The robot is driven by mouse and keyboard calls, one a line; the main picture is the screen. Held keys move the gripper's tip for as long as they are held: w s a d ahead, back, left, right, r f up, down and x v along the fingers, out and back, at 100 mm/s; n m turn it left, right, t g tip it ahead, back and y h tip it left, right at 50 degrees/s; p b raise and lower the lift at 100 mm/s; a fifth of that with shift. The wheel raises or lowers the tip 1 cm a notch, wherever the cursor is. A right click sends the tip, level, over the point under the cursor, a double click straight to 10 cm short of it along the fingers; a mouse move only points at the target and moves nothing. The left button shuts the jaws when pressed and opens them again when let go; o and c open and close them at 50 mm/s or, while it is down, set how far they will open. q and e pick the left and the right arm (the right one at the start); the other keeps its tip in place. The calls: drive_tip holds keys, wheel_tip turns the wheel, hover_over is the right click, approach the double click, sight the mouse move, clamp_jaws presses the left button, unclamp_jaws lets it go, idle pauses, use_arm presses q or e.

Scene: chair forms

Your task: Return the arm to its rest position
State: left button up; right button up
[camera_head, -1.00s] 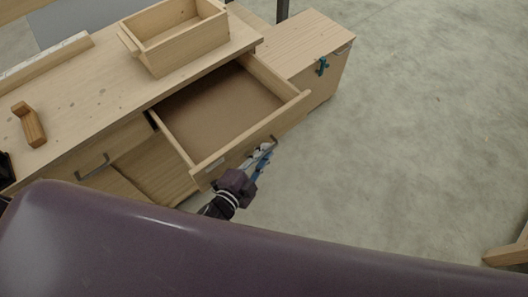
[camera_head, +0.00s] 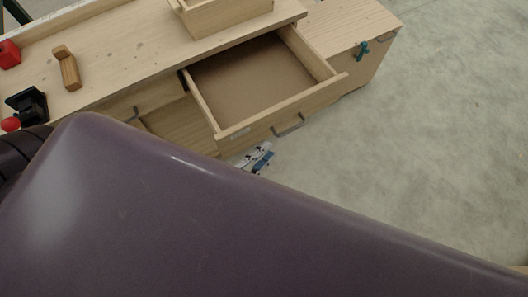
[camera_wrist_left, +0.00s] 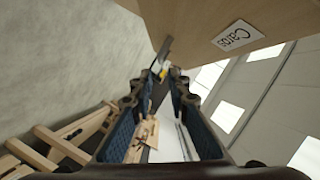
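My left gripper (camera_head: 257,157) shows just below the open drawer's front, apart from its metal handle (camera_head: 288,127), with much of it hidden behind a large purple part of me. In the left wrist view my left gripper (camera_wrist_left: 158,88) has its two blue-padded fingers spread with nothing between them. The drawer (camera_head: 255,82) is pulled well out and looks empty. My right gripper is in neither view.
The wooden bench top (camera_head: 130,75) carries a wooden box (camera_head: 225,18), a small wooden block piece (camera_head: 66,68), a red object (camera_head: 9,54) and a black device (camera_head: 26,104). A blue-green clamp (camera_head: 362,50) sits on the cabinet side. Concrete floor (camera_head: 440,140) at right is clear.

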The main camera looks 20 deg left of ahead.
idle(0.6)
use_arm(q)
drive_tip(key=s+a+f+n+g+y, duration=0.1)
drive_tip(key=s+a+f+n+g, duration=0.1)
drive_tip(key=f, duration=0.6)
drive_tip(key=s+a+f+n+g+y, duration=0.1)
drive_tip(key=s+f+n+g, duration=0.15)
drive_tip(key=f, duration=0.55)
drive_tip(key=s+a+f+n+g+y, duration=0.1)
drive_tip(key=s+a+f+n, duration=0.15)
drive_tip(key=f, duration=0.65)
drive_tip(key=s+a+f+n+g+y, duration=0.1)
drive_tip(key=s+a+f+n+g, duration=0.1)
drive_tip(key=s+f, duration=0.6)
drive_tip(key=s+a+f+n+g+y, duration=0.1)
drive_tip(key=s+a+f+n+g, duration=0.2)
drive_tip(key=s, duration=0.9)
wheel_tip(320, 180, down, 5)
drive_tip(key=n+g, duration=0.1)
drive_tip(key=g, duration=0.2)
drive_tip(key=shift+s+a+f, duration=0.15)
drive_tip(key=shift+s+a, duration=0.05)
drive_tip(key=shift+s, duration=0.05)
